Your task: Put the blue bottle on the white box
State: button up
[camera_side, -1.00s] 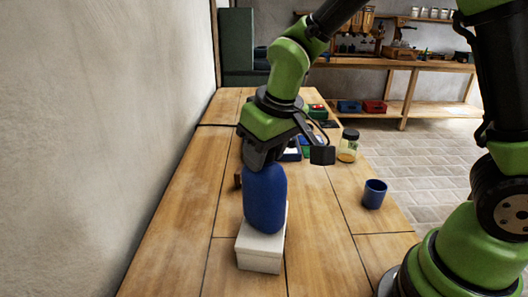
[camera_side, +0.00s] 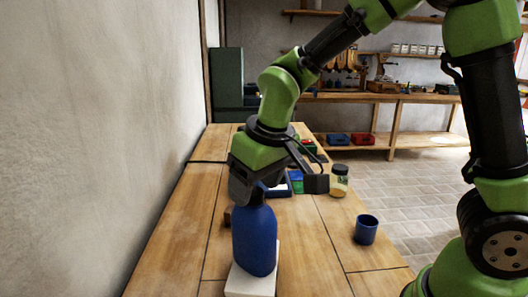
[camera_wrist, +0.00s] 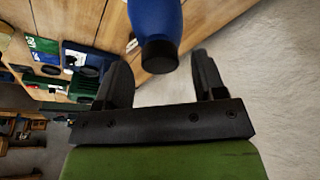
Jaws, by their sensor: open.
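The blue bottle (camera_side: 255,243) stands upright on the white box (camera_side: 248,285) in the side view. The bottom of the box is cut off by the frame edge. My gripper (camera_side: 247,192) is just above the bottle's shoulders and partly hides its neck. In the wrist view the bottle (camera_wrist: 155,18) shows its dark cap (camera_wrist: 159,55) towards me. The open jaws (camera_wrist: 161,63) are on either side of the cap, around its end and apart from it. The white box cannot be made out in the wrist view.
A blue cup (camera_side: 366,231) and a jar with a dark lid (camera_side: 339,181) stand to the right on the wooden table (camera_side: 310,250). Several coloured items lie behind the gripper. A plain wall (camera_side: 90,120) runs along the left.

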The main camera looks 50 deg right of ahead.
jog(key=v, duration=1)
jog(key=s+d+m+t+y, duration=0.2)
jog(key=s+d+m+t, duration=0.1)
jog(key=s, duration=1)
jog(key=shift+f+m+t, duration=0.3)
jog(key=shift+m+t, duration=0.1)
jog(key=shift+m, duration=0.1)
